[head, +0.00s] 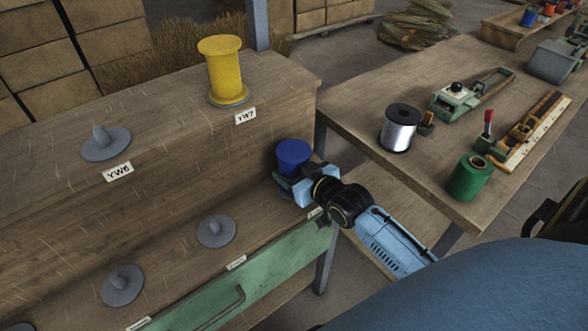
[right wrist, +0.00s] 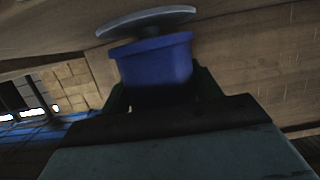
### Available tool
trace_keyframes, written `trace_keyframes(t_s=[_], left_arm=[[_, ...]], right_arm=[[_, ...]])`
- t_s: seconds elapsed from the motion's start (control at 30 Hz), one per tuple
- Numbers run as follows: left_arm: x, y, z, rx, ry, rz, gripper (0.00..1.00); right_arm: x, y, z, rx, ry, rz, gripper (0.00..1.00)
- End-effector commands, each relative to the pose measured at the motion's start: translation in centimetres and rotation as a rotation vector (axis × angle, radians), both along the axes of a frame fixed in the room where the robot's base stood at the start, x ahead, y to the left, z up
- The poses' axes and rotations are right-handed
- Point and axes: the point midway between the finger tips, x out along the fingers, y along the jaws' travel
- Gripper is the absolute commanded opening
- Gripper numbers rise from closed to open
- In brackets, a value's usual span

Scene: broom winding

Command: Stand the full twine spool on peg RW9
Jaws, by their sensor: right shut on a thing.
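A blue spool (head: 294,154) is at the right end of the lower shelf, against the upper step. My right gripper (head: 294,182) is shut on it; the jaws hide its lower part in the head view. The spool also shows between the fingers in the right wrist view (right wrist: 155,62). A grey peg disc (right wrist: 148,20) lies close to the spool's end there, with a short neck between them. I cannot tell whether the spool is seated on the peg. The label by it is too small and partly hidden to read. My left gripper is not in view.
A yellow spool (head: 225,72) stands at YW7 on the upper step; the YW6 peg (head: 106,143) is empty. Empty pegs (head: 216,231) show on the lower shelf. A side table (head: 400,85) holds a silver spool (head: 399,128), a green spool (head: 469,178) and tools.

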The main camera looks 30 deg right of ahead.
Motion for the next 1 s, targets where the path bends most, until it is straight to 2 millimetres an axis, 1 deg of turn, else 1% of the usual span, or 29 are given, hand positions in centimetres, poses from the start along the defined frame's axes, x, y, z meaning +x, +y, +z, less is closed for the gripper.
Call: trace_keyframes(t_s=[0.63, 0.67, 0.7, 0.73, 1.0], left_arm=[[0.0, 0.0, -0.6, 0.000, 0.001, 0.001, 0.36], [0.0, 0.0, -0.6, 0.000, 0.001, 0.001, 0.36], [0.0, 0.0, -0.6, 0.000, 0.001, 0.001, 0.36], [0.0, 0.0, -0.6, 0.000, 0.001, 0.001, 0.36], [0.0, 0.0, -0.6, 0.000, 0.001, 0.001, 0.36]], right_arm=[[0.0, 0.0, -1.1, 0.000, -0.001, 0.000, 0.38], [0.0, 0.0, -1.1, 0.000, -0.001, 0.000, 0.64], [0.0, 0.0, -1.1, 0.000, -0.001, 0.000, 0.69], [0.0, 0.0, -1.1, 0.000, -0.001, 0.000, 0.72], [0.0, 0.0, -1.1, 0.000, 0.001, 0.000, 0.72]])
